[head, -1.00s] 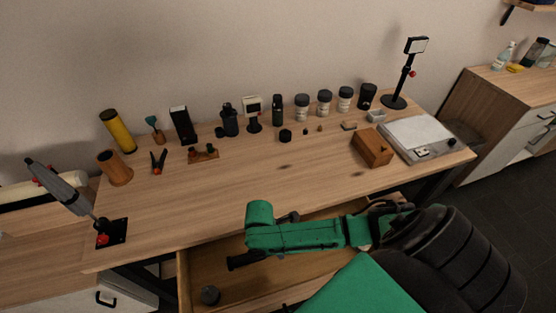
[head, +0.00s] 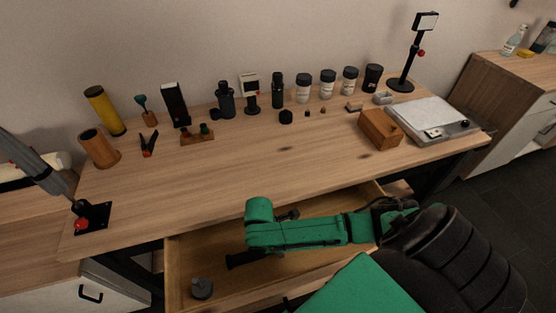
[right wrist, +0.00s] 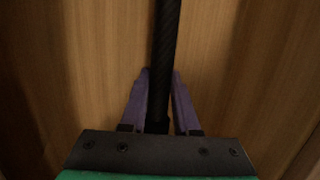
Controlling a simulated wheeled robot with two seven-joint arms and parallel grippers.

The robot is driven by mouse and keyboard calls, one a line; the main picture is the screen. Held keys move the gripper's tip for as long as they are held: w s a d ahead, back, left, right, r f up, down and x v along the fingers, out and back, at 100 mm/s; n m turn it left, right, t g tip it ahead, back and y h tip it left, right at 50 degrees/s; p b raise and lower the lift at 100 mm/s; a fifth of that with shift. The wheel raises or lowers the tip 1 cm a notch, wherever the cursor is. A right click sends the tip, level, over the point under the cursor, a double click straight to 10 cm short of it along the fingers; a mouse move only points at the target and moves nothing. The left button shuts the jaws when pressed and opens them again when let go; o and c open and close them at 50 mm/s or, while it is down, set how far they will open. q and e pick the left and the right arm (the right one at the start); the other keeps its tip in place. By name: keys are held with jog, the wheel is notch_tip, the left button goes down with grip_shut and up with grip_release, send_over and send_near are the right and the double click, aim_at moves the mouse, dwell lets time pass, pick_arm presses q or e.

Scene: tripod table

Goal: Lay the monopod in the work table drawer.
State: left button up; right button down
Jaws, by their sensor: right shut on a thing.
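The monopod (right wrist: 166,40) is a black, textured rod in the right wrist view. My right gripper (right wrist: 161,78) is shut on it, with one purple finger on each side. Behind the rod is brown wood grain. In the head view my green right arm reaches over the open work table drawer (head: 215,259) and hides the jaws and most of the rod. A short black piece (head: 240,260) sticks out below the arm, perhaps the monopod's end. I cannot tell whether the rod touches the drawer floor. My left gripper is not in view.
A dark grey round object (head: 201,289) lies in the drawer's near left part. The work table top (head: 250,175) is clear in the middle. Jars, a wooden box (head: 380,129) and a flat grey device (head: 433,119) stand along the back and right.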

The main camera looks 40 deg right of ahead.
jog(key=c, duration=0.6)
grip_release()
jog(key=shift+r, duration=0.15)
jog(key=p+v, duration=0.1)
jog(key=v, duration=1.3)
jog(key=shift+a+r+p, duration=0.15)
jog(key=shift+p, duration=0.2)
